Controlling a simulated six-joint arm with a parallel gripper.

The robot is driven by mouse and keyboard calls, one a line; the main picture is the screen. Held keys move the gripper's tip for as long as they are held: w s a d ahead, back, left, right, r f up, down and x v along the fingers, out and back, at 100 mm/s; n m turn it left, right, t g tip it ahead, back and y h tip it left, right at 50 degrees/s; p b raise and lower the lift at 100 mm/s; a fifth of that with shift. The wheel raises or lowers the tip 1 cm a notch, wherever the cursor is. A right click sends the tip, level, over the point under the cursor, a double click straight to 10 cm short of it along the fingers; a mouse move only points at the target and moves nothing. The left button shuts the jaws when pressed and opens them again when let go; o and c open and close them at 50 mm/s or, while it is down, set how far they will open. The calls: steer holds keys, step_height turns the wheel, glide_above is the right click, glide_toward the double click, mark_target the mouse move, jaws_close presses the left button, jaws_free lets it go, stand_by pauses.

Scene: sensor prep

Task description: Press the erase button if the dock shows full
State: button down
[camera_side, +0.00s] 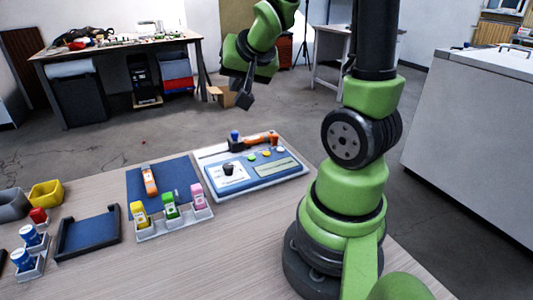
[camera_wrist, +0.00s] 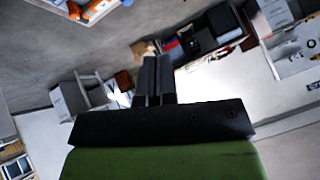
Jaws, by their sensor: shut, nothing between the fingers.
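A blue and white panel (camera_side: 216,183), apparently the dock, lies on the table. It has a row of small green and yellow buttons (camera_side: 266,153), a pale display strip (camera_side: 277,167) and a white square with a black knob (camera_side: 233,171). I cannot read the display or any button label, so neither a full reading nor the erase button can be told. My gripper (camera_side: 244,100) is shut and empty, raised well above and behind the panel, touching nothing. In the wrist view its fingers (camera_wrist: 155,62) are together.
An orange device (camera_side: 262,138) and a dark block with a blue knob (camera_side: 235,142) are at the panel's back edge.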

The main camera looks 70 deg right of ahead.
steer(key=d+f+m, duration=0.2)
steer(key=d+f, duration=0.2)
steer(key=d, duration=0.2)
steer(key=m+h, duration=0.1)
steer(key=m, duration=0.2)
glide_above(268, 153)
step_height(268, 153, down, 6)
steer(key=shift+d, duration=0.15)
steer(key=shift+f, duration=0.15)
steer(key=shift+f, duration=4.35)
steer(key=shift+f, duration=0.4)
steer(key=shift+f, duration=0.4)
steer(key=shift+r, duration=0.85)
